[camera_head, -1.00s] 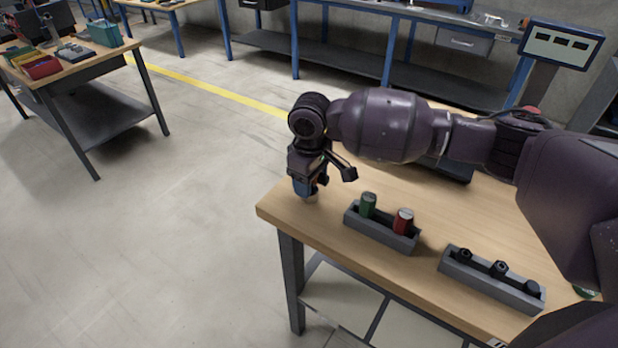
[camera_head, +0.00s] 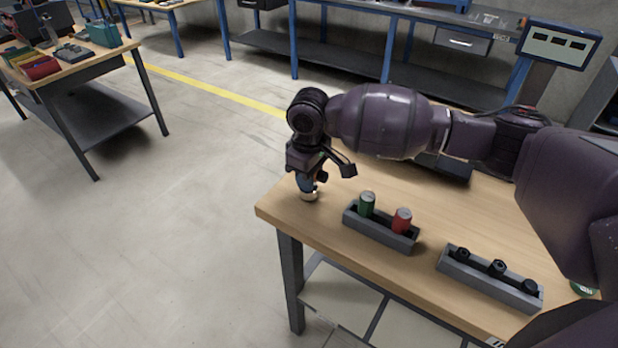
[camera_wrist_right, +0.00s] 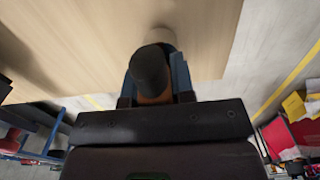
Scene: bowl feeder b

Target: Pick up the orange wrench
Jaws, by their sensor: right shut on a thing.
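I cannot make out an orange wrench in either view. My right gripper (camera_head: 307,187) points down over the left corner of the wooden table. In the right wrist view my gripper (camera_wrist_right: 155,88) is shut on a dark, round-ended thing (camera_wrist_right: 150,68) with a pale end beyond it. In the head view only a pale lower end of the held thing (camera_head: 309,196) shows, at or just above the tabletop; I cannot tell whether it touches. The rest of it is hidden by the gripper. My left gripper is not in view.
A grey tray (camera_head: 378,233) holds a green cylinder (camera_head: 367,204) and a red cylinder (camera_head: 402,220), right of the gripper. Another grey tray (camera_head: 490,283) holds several black parts. Open floor lies left.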

